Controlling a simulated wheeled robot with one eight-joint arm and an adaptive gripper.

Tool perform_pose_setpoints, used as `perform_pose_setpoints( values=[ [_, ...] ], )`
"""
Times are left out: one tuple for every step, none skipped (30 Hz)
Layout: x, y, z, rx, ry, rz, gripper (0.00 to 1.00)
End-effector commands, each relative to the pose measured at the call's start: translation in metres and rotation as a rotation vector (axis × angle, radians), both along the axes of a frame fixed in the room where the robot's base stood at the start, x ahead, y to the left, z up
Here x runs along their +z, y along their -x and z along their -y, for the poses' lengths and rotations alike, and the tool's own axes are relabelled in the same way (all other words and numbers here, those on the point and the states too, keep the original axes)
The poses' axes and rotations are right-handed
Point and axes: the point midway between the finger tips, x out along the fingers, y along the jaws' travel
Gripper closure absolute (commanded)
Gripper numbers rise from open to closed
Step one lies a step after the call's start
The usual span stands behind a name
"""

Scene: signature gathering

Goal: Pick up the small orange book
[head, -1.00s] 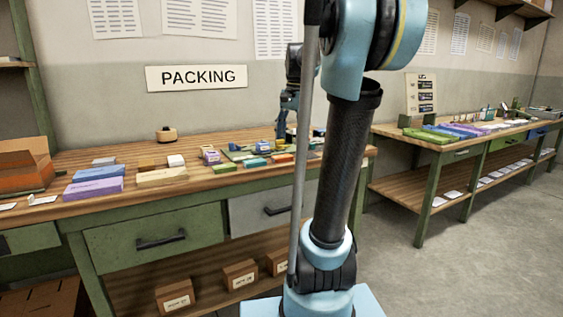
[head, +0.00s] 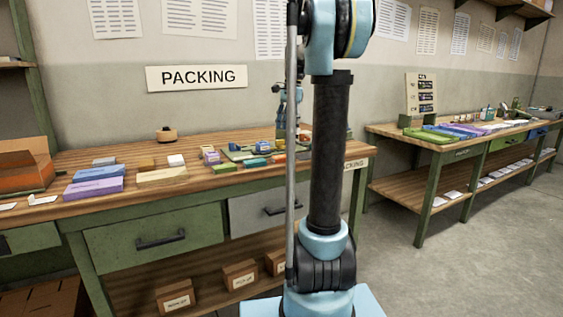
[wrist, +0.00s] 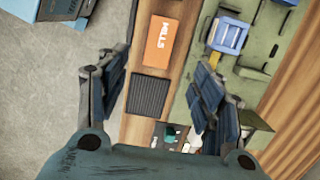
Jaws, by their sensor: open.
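The small orange book (wrist: 160,41) lies flat on the wooden bench in the wrist view, with white lettering reading "MILLS" on its cover. In the head view an orange block (head: 279,158) beside my arm looks like the same book. My gripper (wrist: 158,75) is open and empty, seen from above, with one finger on each side of the picture. The book lies between the finger lines, toward the top of the picture and beyond the fingertips. In the head view, my arm hides part of the gripper.
A dark ribbed block (wrist: 149,95) lies just below the book. To the right is a green tray (wrist: 261,48) holding a blue item (wrist: 228,33). Colored books (head: 97,181) lie on the bench's left side. Small items clutter the bench below the ribbed block.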

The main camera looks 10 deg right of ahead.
Motion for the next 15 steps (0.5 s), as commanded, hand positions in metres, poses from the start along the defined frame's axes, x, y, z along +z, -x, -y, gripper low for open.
perform_pose_setpoints(
  values=[
    [-0.009, 0.000, -0.001, 0.001, 0.000, 0.000, 0.39],
    [-0.015, 0.001, -0.002, 0.001, 0.000, 0.000, 0.39],
    [-0.021, 0.001, -0.003, 0.001, 0.000, 0.000, 0.39],
    [-0.027, 0.001, -0.004, 0.001, 0.000, 0.000, 0.39],
    [-0.032, 0.001, -0.005, 0.001, 0.000, 0.000, 0.39],
    [-0.038, 0.002, -0.006, 0.001, 0.000, 0.000, 0.39],
    [-0.043, 0.002, -0.007, 0.001, 0.000, 0.000, 0.39],
    [-0.047, 0.002, -0.007, 0.001, 0.000, 0.000, 0.39],
    [-0.051, 0.002, -0.008, 0.001, 0.000, 0.000, 0.39],
    [-0.055, 0.003, -0.008, 0.002, 0.000, 0.000, 0.39],
    [-0.057, 0.003, -0.009, 0.002, 0.000, 0.000, 0.39],
    [-0.060, 0.003, -0.009, 0.002, 0.000, 0.000, 0.39],
    [-0.062, 0.003, -0.009, 0.002, 0.000, 0.000, 0.39],
    [-0.063, 0.003, -0.009, 0.002, 0.000, 0.000, 0.39],
    [-0.064, 0.003, -0.010, 0.002, 0.000, 0.000, 0.39]
  ],
)
